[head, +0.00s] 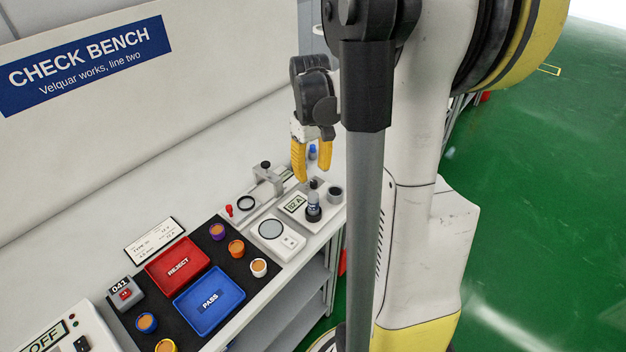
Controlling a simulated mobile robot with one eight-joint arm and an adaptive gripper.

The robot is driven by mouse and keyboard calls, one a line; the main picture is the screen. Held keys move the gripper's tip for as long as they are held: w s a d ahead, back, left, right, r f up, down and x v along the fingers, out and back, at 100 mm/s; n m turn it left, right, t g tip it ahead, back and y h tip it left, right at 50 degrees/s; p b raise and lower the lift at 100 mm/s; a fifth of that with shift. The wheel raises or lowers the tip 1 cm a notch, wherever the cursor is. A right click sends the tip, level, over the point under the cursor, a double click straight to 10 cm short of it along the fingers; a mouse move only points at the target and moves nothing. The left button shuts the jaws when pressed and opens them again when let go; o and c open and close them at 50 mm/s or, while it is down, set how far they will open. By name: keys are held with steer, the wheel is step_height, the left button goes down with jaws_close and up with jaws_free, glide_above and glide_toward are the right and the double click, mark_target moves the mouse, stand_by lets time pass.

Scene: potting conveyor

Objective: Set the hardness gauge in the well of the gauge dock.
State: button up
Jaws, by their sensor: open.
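The hardness gauge (313,206), a small upright piece with a dark base, a grey-blue body and a black top, stands at the right part of the bench in the head view. It is beside a display reading "82 A" (294,204), on what looks like the pale gauge dock (325,211). I cannot tell whether the gauge's foot sits in a well. My gripper (313,165) has yellow fingers, spread and empty, pointing down above and slightly behind the gauge. Nothing is between the fingers.
A white scale-like device with a round plate (272,230) is left of the dock. A clamp stand (266,182) and a blue-capped item (312,152) are behind. Red (178,264) and blue (209,302) trays and several small pots lie on a black mat.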

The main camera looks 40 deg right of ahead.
steer(key=s+a+r+t, duration=0.2)
steer(key=a+r, duration=0.1)
steer(key=a, duration=0.5)
steer(key=s+a+r+n+t, duration=0.1)
steer(key=s+a+r+t, duration=0.1)
steer(key=a, duration=0.7)
steer(key=s+a+r+t, duration=0.1)
steer(key=a+r+t, duration=0.2)
steer(key=a, duration=0.5)
steer(key=shift+s+a+r+n+t, duration=0.3)
steer(key=shift+s+r, duration=0.1)
steer(key=shift+r, duration=0.1)
